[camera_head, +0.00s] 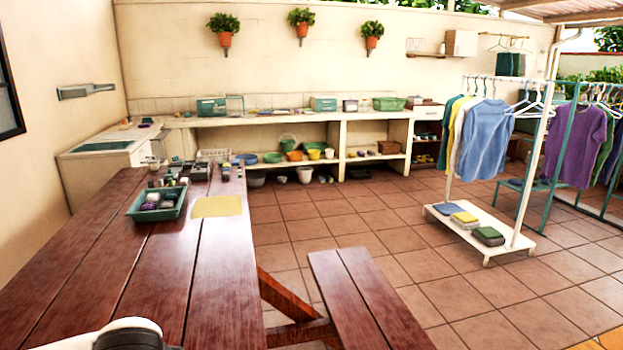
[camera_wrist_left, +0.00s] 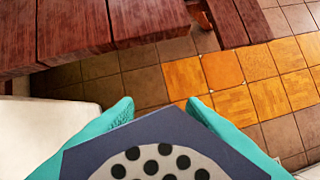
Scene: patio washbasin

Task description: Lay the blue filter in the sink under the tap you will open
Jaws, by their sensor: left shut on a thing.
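The blue filter (camera_wrist_left: 165,127) is a dark blue flat piece with a pale round middle full of black holes. It fills the lower middle of the left wrist view, its near part cut off by the frame edge. My left gripper (camera_wrist_left: 160,106) has teal fingers on both sides of the filter and is shut on it, above the floor beside the wooden table. In the head view, a pale washbasin unit with a green basin (camera_head: 103,146) stands at the far left against the wall. I cannot make out its taps. My right gripper is not in view.
A long wooden table (camera_head: 150,250) holds a green tray (camera_head: 140,213) of small items and a yellow cloth (camera_head: 216,206). A bench (camera_head: 365,300) stands to its right. A clothes rack (camera_head: 490,240) stands further right. Tiled floor between bench and rack is clear.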

